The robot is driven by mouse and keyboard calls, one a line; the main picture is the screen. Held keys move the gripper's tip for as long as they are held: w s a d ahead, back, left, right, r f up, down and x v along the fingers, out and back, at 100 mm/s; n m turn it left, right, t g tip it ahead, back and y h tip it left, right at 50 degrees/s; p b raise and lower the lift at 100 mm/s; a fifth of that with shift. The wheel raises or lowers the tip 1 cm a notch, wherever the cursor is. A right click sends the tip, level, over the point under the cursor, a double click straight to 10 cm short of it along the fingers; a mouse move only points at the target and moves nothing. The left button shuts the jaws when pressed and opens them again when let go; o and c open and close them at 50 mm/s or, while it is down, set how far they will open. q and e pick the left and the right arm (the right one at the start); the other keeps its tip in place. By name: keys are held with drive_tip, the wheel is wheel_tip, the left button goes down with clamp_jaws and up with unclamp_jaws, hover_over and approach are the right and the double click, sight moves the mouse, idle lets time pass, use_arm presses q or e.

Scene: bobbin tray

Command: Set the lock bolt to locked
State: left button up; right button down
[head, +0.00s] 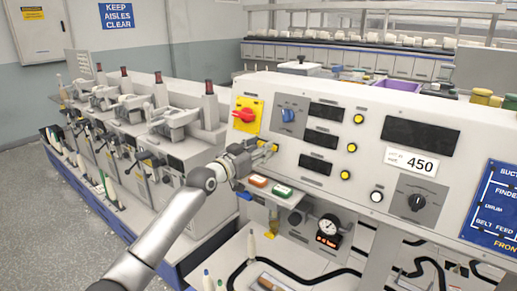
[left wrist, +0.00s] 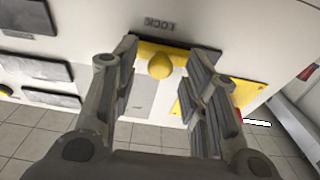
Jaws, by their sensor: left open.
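The lock bolt's yellow knob (left wrist: 160,66) shows in the left wrist view below an upside-down LOCK label (left wrist: 160,23). A yellow strip runs behind it, with a grey plate (left wrist: 145,98) nearby. My left gripper (left wrist: 166,75) is open, with one finger on each side of the knob; I cannot tell whether either finger touches it. In the head view, my left gripper (head: 262,153) is at the left part of the white control panel (head: 300,165) and hides most of the bolt. I cannot read whether the bolt is locked. My right gripper is not in view.
A red rotary switch (head: 245,115) on a yellow plate and a blue switch (head: 289,115) sit above my left gripper. Spindle machines (head: 150,125) stand at the left. A gauge (head: 329,227) is lower right.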

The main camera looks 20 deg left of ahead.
use_arm(q)
clamp_jaws()
idle(0.3)
